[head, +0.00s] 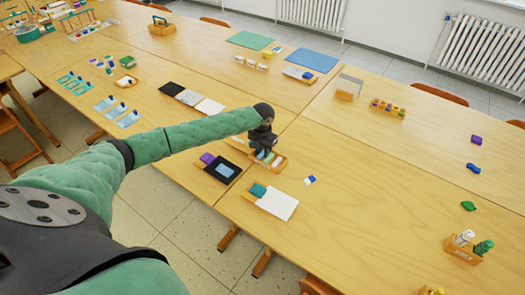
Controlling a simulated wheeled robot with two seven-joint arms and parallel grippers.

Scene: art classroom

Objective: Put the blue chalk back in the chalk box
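My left gripper (264,146) is at the end of the green arm, pointing down over a small wooden box (280,162) near the middle of the tables. The box may be the chalk box; the gripper and wrist hide much of its inside. Something pale blue shows at the fingertips, too small to tell whether it is chalk or whether it is held. A small blue and white piece (310,180) lies on the table to the right of the box; I cannot tell if it is the blue chalk. My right gripper is not in view.
A wooden tray with a white sheet (278,205) and a black tray (211,172) lie close in front of the gripper. Dark and white squares (189,97) lie behind the arm. A bottle caddy (461,252) stands at right. The table right of the box is mostly clear.

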